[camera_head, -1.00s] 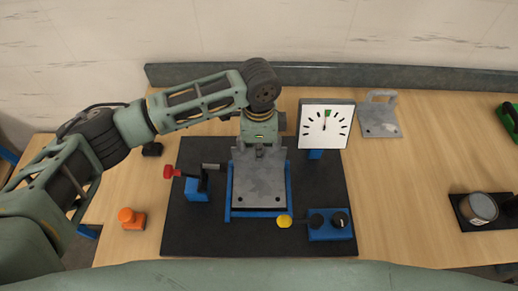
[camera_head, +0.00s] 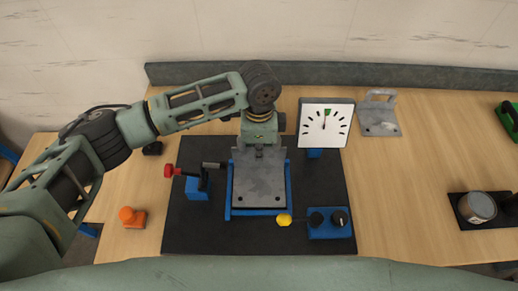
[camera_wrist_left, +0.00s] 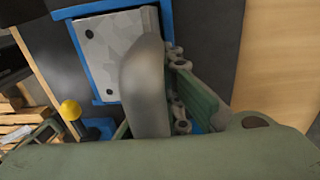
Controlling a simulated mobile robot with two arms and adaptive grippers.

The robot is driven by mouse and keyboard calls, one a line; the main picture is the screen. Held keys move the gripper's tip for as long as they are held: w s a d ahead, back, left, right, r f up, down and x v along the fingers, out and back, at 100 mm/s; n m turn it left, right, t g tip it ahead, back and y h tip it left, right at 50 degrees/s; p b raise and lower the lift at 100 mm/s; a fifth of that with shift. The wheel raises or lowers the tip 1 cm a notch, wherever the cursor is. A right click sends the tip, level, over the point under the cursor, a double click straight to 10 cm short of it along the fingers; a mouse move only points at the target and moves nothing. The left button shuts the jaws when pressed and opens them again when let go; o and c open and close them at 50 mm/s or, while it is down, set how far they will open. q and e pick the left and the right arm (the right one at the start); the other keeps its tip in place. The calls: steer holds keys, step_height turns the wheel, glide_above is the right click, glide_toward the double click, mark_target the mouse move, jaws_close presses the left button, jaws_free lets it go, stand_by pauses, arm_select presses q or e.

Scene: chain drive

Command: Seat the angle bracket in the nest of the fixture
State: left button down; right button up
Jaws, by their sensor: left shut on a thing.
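The angle bracket (camera_head: 259,183) is a grey metal plate with two holes near its front edge. It lies over the blue-rimmed nest of the fixture (camera_head: 228,200), with blue showing along its left, right and front sides. My left gripper (camera_head: 260,150) is shut on the bracket at its far end. In the left wrist view the bracket (camera_wrist_left: 122,40) lies within the blue rim (camera_wrist_left: 88,60), and its upright part stands at the gripper fingers (camera_wrist_left: 180,95). I cannot tell whether it is fully down. My right gripper is not in view.
The fixture stands on a black mat (camera_head: 190,235). A dial (camera_head: 325,125) stands behind. Another grey bracket (camera_head: 379,117) lies at the back right.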

arm_select(q)
steer(key=shift+f+b, duration=0.3)
steer(key=shift+f, duration=0.35)
steer(key=c, duration=1.8)
jaws_free()
steer(key=shift+c, duration=0.2)
steer(key=shift+f, duration=0.1)
steer(key=shift+s+f, duration=0.1)
steer(key=r, duration=1.2)
steer(key=shift+w+r, duration=0.1)
steer(key=shift+w, duration=0.15)
